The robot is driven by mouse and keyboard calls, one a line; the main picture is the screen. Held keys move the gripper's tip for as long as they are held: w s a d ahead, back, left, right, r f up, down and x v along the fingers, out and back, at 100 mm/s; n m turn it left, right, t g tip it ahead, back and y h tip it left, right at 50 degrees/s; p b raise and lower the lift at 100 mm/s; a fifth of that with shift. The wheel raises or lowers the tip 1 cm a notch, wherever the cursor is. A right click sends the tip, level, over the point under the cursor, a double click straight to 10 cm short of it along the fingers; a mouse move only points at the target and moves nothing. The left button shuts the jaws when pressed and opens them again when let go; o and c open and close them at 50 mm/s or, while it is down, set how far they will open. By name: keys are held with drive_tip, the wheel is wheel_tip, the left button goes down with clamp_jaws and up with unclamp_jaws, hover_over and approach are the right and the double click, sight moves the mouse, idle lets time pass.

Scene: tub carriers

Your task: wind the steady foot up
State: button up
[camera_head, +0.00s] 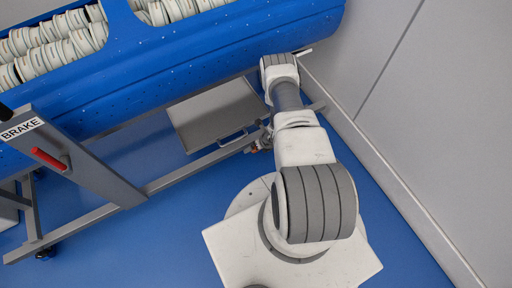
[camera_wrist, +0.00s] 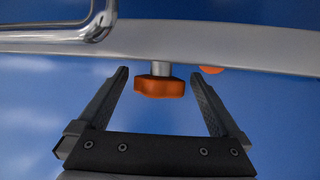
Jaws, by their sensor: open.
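An orange hand knob (camera_wrist: 159,87) sits on a short grey stem (camera_wrist: 161,68) below a grey frame bar (camera_wrist: 250,48) in the wrist view. My gripper (camera_wrist: 160,74) is open, with one finger on each side of the knob and a visible gap to both. The knob is near the fingertips, and I see no contact. In the head view, my arm covers most of the gripper beside the lower rail of the carrier (camera_head: 185,168). Small orange bits (camera_head: 254,149) show there. The steady foot's lower end cannot be made out.
A second orange part (camera_wrist: 211,70) shows partly behind the bar. A bent metal handle (camera_wrist: 95,25) is at the upper left of the wrist view. A blue tub (camera_head: 200,60), a grey tray (camera_head: 215,112) and a red-handled BRAKE lever (camera_head: 48,158) are on the carrier. A wall (camera_head: 400,110) stands right.

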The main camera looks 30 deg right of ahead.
drive_tip(key=c, duration=1.3)
drive_tip(key=shift+c, duration=0.2)
drive_tip(key=shift+d+y, duration=0.15)
drive_tip(key=shift+y, duration=0.45)
drive_tip(key=shift+m+y, duration=0.6)
drive_tip(key=shift+y, duration=1.7)
drive_tip(key=o, duration=1.3)
drive_tip(key=shift+o, duration=0.2)
drive_tip(key=p+v, duration=0.4)
drive_tip(key=v, duration=1.3)
drive_tip(key=shift+s+d, duration=0.15)
drive_tip(key=shift+s, duration=0.1)
